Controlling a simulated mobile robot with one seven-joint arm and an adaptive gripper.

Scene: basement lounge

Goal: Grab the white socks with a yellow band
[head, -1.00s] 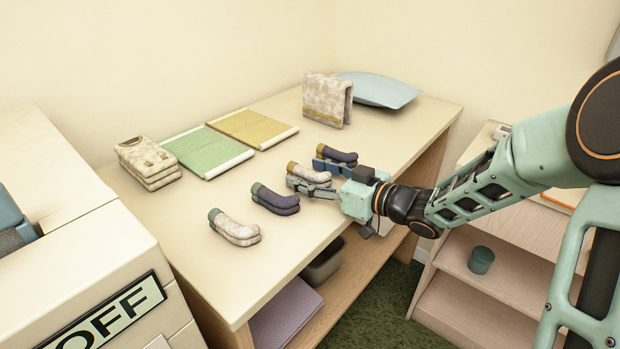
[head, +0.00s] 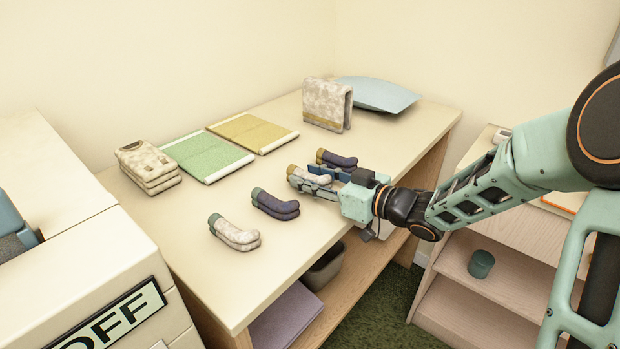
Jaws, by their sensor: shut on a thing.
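The white socks with a yellow band (head: 297,171) lie on the table, the tan-yellow band at their left end. My gripper (head: 318,181) reaches in from the right at table height and is shut on these socks, one finger on the near side and one on the far side. The fingers hide part of the socks. It cannot be told whether they are lifted off the table.
Dark socks with a yellow band (head: 338,159) lie just behind my gripper. Dark socks with a green band (head: 275,204) and white socks with a green band (head: 235,233) lie to the left. Folded cloths (head: 148,168) and a standing towel (head: 328,103) are further back.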

